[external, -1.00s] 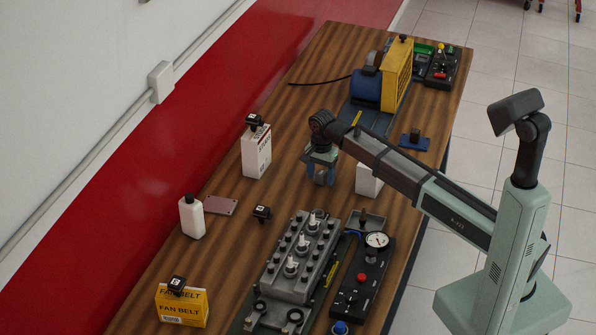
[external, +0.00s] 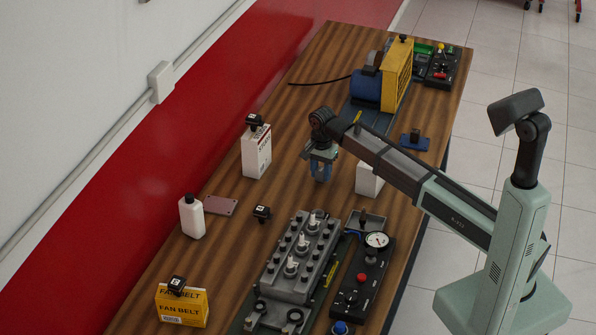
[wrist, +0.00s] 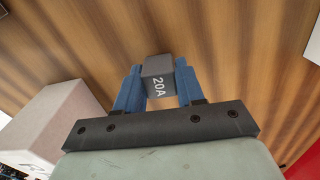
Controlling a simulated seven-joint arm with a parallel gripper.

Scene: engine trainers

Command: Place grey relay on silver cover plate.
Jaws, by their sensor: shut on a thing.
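The grey relay (wrist: 158,82), a small block marked "20A", sits between the blue fingers of my gripper (wrist: 158,75) in the wrist view. My gripper is shut on it. In the external view my gripper (external: 321,172) points down over the middle of the table, left of a white box; the relay is too hidden there to make out. A flat mauve-grey plate (external: 221,205) lies bare on the table by the white bottle, left of my gripper. I cannot tell if it is the silver cover plate; no other plate looks clearly silver.
A white box (external: 368,180) stands close right of my gripper. A carton (external: 257,155) and bottle (external: 192,217) stand left. A dark relay (external: 262,213) lies near the engine block (external: 300,257). A blue plate (external: 414,141) bears a dark block. Wood between gripper and mauve plate is mostly clear.

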